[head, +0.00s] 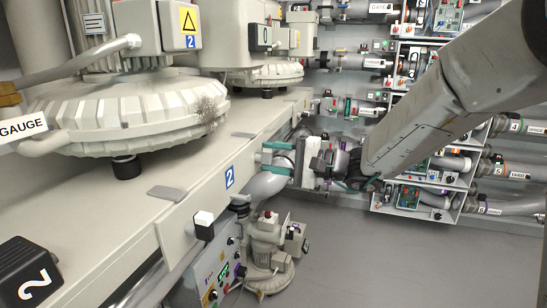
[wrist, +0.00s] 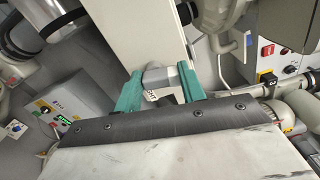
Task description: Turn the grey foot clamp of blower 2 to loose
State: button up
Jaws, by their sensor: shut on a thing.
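Blower 2 (head: 120,112) is the large ribbed grey housing on the bench, with a blue 2 tag on its box. A blue 2 plate also marks the bench's front face (head: 229,176). My gripper (head: 275,158) is at that front face, to the right of the plate. In the wrist view, the teal fingers of my gripper (wrist: 160,86) stand on either side of a small grey clamp piece (wrist: 158,78) and hold it.
Grey flat pads (head: 166,193) lie along the bench edge. A white-capped switch (head: 203,222) juts from the front face. A control panel (head: 215,275) and a small pump (head: 268,250) stand below. Pipe racks (head: 425,185) line the far wall. The floor (head: 370,265) at right is clear.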

jog(key=shift+f+n, duration=0.1)
jog(key=shift+n, duration=0.9)
jog(key=shift+s, duration=0.1)
jog(key=o, duration=1)
jog(key=v, duration=0.7)
jog(key=shift+s+d, duration=0.1)
jog(key=shift+d, duration=0.25)
